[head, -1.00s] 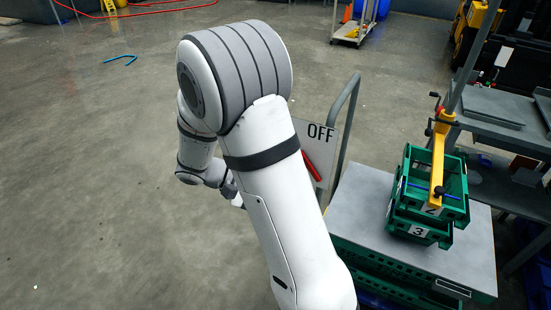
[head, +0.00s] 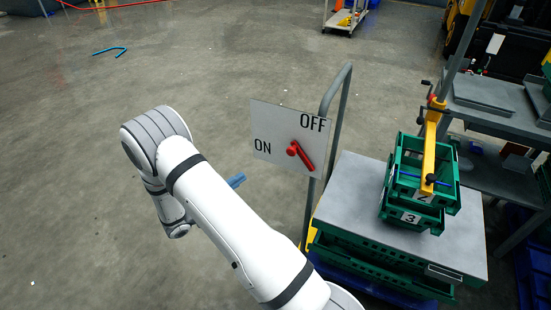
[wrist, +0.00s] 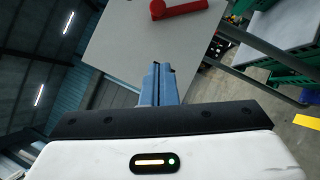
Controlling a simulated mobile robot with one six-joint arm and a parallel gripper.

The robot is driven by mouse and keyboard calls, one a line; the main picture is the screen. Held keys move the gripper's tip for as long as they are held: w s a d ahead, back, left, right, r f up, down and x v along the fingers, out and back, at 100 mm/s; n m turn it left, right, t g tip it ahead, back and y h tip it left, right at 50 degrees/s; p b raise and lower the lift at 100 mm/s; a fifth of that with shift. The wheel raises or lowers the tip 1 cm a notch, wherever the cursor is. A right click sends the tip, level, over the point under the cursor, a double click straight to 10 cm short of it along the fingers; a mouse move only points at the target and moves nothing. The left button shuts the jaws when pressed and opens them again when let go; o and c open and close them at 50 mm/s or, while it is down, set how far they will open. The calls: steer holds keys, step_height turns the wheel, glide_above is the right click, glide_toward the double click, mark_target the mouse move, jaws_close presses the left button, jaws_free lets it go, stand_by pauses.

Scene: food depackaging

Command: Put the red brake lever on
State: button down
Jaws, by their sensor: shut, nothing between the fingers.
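The red brake lever (head: 302,155) is mounted on a white panel (head: 268,135) marked ON at the left and OFF at the upper right. The lever's arm slants from its round pivot at upper left down to the lower right. In the wrist view the lever (wrist: 180,9) shows at the top, its round end at left. My gripper (head: 236,180) is to the left of and a little below the lever, apart from it. In the wrist view its blue fingers (wrist: 158,84) are closed together and hold nothing, with the panel beyond them.
The panel is fixed to the grey tube handle (head: 330,95) of a cart. Stacked green crates (head: 412,217) stand on the cart's grey top (head: 345,200), with a yellow clamp bar (head: 430,145) over them. Open floor lies to the left.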

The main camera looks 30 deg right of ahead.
steer(key=s+r+p+x, duration=0.1)
steer(key=s+p+x, duration=0.1)
steer(key=x, duration=1)
steer(key=shift+s+d+r, duration=0.25)
steer(key=shift+s+d, duration=0.05)
steer(key=shift+d, duration=0.05)
steer(key=shift+m, duration=0.3)
